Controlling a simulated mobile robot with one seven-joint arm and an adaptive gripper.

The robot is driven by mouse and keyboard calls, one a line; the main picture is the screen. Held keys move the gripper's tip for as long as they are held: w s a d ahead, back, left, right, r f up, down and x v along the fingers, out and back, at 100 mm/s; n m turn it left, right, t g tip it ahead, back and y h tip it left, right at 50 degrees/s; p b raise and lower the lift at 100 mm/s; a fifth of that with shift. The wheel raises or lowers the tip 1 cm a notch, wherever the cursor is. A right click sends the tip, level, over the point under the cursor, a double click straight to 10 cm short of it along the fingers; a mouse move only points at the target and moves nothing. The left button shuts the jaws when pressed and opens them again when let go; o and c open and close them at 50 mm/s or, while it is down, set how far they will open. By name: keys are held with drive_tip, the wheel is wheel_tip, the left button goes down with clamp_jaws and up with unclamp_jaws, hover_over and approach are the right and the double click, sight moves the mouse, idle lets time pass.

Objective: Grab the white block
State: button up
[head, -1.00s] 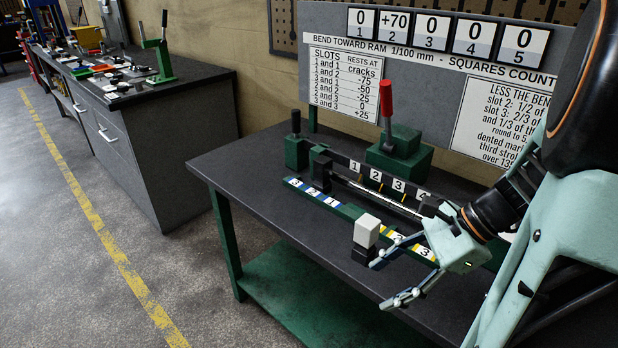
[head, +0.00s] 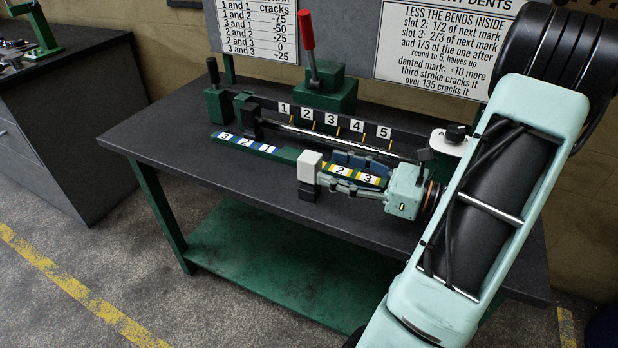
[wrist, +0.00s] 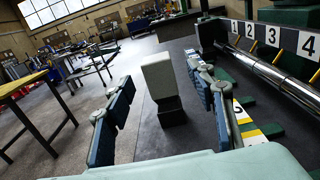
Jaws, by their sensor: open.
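The white block (head: 310,166) sits upright on a black base (head: 309,190) near the front edge of the dark bench. In the wrist view the white block (wrist: 158,78) stands between the two finger lines, at about fingertip depth, with a gap on each side. My gripper (head: 328,170) is open and low over the bench, reaching in from the right. In the head view its fingertips are close to the block's right side. In the wrist view my gripper (wrist: 160,72) shows both blue-padded fingers spread apart and nothing held.
A green strip with numbered slots (head: 240,143) lies just behind the block, partly hidden by my fingers. Behind it are a metal bar (head: 300,131), a numbered rail and a green press with a red handle (head: 307,45). The bench is bare left of the block.

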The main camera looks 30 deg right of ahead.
sight(319, 163)
drive_tip(key=shift+b+x, duration=0.45)
drive_tip(key=shift+x, duration=2.7)
drive_tip(key=shift+s+a, duration=0.1)
drive_tip(key=shift+c, duration=0.5)
clamp_jaws()
drive_tip(key=shift+r, duration=0.15)
